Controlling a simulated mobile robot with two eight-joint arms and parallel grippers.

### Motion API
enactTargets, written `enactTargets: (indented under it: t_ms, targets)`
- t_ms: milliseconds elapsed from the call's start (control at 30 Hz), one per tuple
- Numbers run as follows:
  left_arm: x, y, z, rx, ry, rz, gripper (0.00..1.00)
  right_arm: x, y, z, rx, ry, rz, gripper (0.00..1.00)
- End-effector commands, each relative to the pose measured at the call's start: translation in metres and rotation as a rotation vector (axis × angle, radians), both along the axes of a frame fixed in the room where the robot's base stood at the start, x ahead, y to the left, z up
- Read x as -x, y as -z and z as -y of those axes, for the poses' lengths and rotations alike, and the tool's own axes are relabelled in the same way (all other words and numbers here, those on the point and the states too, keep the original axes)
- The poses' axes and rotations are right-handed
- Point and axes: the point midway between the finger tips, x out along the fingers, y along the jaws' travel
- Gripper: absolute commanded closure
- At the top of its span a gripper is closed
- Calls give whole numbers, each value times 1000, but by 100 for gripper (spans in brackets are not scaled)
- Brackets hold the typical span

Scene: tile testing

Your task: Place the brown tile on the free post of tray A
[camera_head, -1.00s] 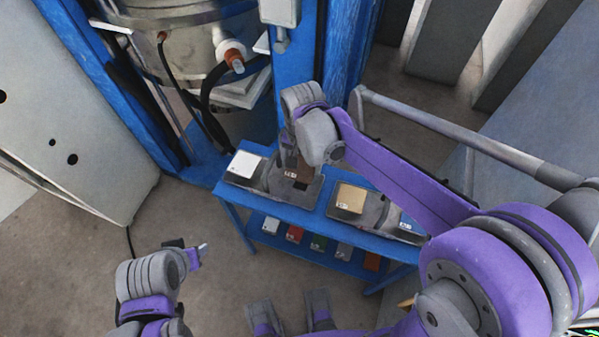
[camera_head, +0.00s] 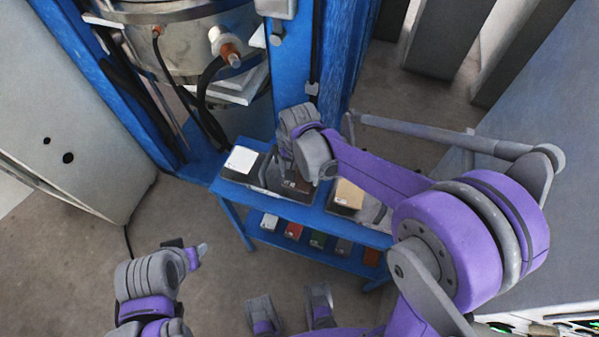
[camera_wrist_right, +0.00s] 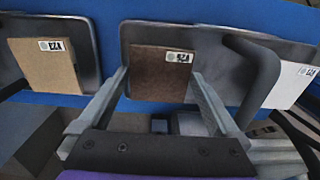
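The brown tile (camera_wrist_right: 162,74), with a white label, lies between the two fingers of my right gripper (camera_wrist_right: 160,78) in the right wrist view. The fingertips meet its left and right edges, and the gripper looks shut on it. The tile is level over, or resting on, a dark tray (camera_wrist_right: 132,36); the post under it is hidden. In the head view the brown tile (camera_head: 297,183) shows partly below my right gripper (camera_head: 290,172). A white tile (camera_head: 241,160) is at the left on that tray. My left gripper (camera_head: 192,252) is far from the table at lower left; its opening is unclear.
A second dark tray (camera_wrist_right: 88,60) with a tan tile (camera_wrist_right: 45,65) lies beside it on the blue table (camera_head: 312,216). A dark curved bar (camera_wrist_right: 262,70) stands between the brown and white tiles. A lower shelf (camera_head: 340,265) holds several small coloured blocks. A blue frame (camera_head: 290,75) rises close behind.

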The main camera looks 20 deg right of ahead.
Motion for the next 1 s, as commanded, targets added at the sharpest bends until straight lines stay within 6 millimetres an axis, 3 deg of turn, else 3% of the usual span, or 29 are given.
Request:
enactTargets:
  t_ms: [233, 367, 800, 1000]
  targets:
    - [0, -2, 0, 0, 0, 1, 50, 0, -2, 0, 0, 0, 0, 0]
    - [-1, -5, 0, 0, 0, 2, 50, 0, -12, 0, 0, 0, 0, 0]
    - [-2, -18, 0, 0, 0, 6, 50, 0, -101, 0, 0, 0, 0, 0]
    - [-3, -20, 0, 0, 0, 6, 50, 0, -121, 0, 0, 0, 0, 0]
